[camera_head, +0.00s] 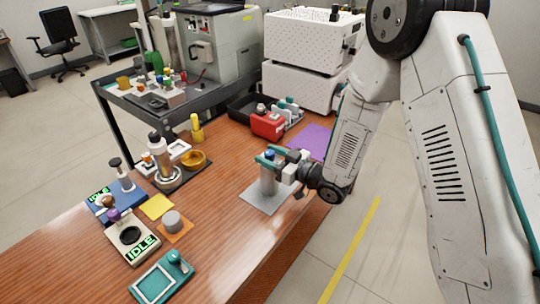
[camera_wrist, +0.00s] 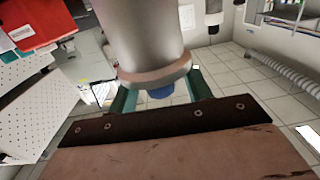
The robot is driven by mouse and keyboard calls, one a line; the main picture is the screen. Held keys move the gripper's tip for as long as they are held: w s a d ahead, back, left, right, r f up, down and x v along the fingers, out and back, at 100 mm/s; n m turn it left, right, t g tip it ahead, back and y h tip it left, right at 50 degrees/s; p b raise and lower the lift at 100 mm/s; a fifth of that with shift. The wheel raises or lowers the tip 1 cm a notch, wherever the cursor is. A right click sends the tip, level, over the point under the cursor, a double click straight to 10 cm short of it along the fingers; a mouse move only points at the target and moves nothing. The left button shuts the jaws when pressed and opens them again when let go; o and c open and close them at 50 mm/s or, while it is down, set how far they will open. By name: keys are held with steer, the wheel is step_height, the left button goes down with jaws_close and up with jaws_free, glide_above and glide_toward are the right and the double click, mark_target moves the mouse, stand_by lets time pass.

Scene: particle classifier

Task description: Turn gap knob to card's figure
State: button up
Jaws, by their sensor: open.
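A grey cylinder (camera_head: 268,182) stands upright on a grey mat (camera_head: 260,202) near the table's right edge, with a blue knob (camera_head: 270,154) on top. My gripper (camera_head: 267,157) is open at the cylinder's top. In the wrist view its teal fingers lie on either side of the blue knob (camera_wrist: 160,93), just past the cylinder's copper-coloured rim (camera_wrist: 155,76). I cannot tell whether they touch it. A plain yellow card-like square (camera_head: 157,207) lies at left on the table; no figure is readable on it. No scale is readable on the knob.
Two devices showing IDLE, one pale (camera_head: 132,236) and one blue (camera_head: 113,197), stand at left. A teal tray (camera_head: 161,280) lies at the front. A red box (camera_head: 267,124) and a purple mat (camera_head: 309,138) lie behind my gripper. The wooden table's middle (camera_head: 215,218) is clear.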

steer(key=shift+a, duration=0.1)
steer(key=c, duration=0.9)
steer(key=shift+c, duration=0.2)
steer(key=shift+m+t+h, duration=0.4)
steer(key=shift+t, duration=0.1)
steer(key=m+t+h, duration=0.3)
steer(key=h, duration=0.1)
steer(key=shift+a+m+t, duration=0.15)
steer(key=shift+m+t, duration=0.15)
steer(key=m+t+h, duration=0.2)
steer(key=m+h, duration=0.1)
steer(key=h, duration=0.2)
steer(key=shift+m, duration=0.3)
steer(key=m+h, duration=0.2)
steer(key=h, duration=0.1)
steer(key=m+h, duration=0.2)
steer(key=h, duration=0.2)
steer(key=shift+m+t+h, duration=0.3)
steer(key=shift+d+m+g+h, duration=0.2)
steer(key=shift+m+g+h, duration=0.2)
steer(key=shift+m+h, duration=0.85)
steer(key=shift+n+h, duration=0.25)
